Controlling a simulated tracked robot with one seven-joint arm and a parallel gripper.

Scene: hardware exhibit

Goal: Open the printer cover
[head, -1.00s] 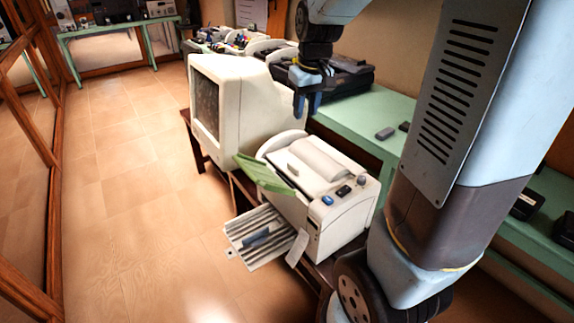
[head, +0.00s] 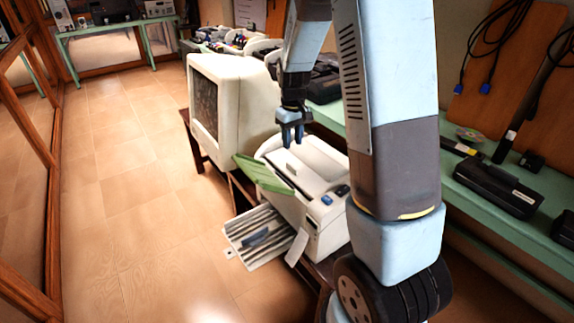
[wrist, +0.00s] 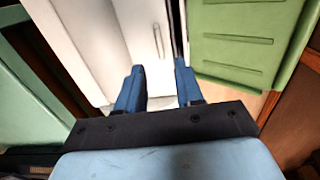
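The printer (head: 328,223) is a white box on a low table, with a green tray (head: 262,172) on its left side. Its white top cover (head: 318,160) looks shut and is partly hidden by my arm. My gripper (head: 291,145) points down over the printer's top, near its back. In the wrist view my two blue fingers (wrist: 160,90) are spread apart with nothing between them. Beyond them lie the white printer top (wrist: 85,35) and the green tray (wrist: 235,45). I cannot tell whether the fingertips touch the printer.
An old white monitor (head: 238,110) stands just behind the printer. A striped paper tray (head: 258,238) sticks out low at the front left. A green bench (head: 465,190) with black devices runs along the right wall. The tiled floor (head: 120,200) at left is clear.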

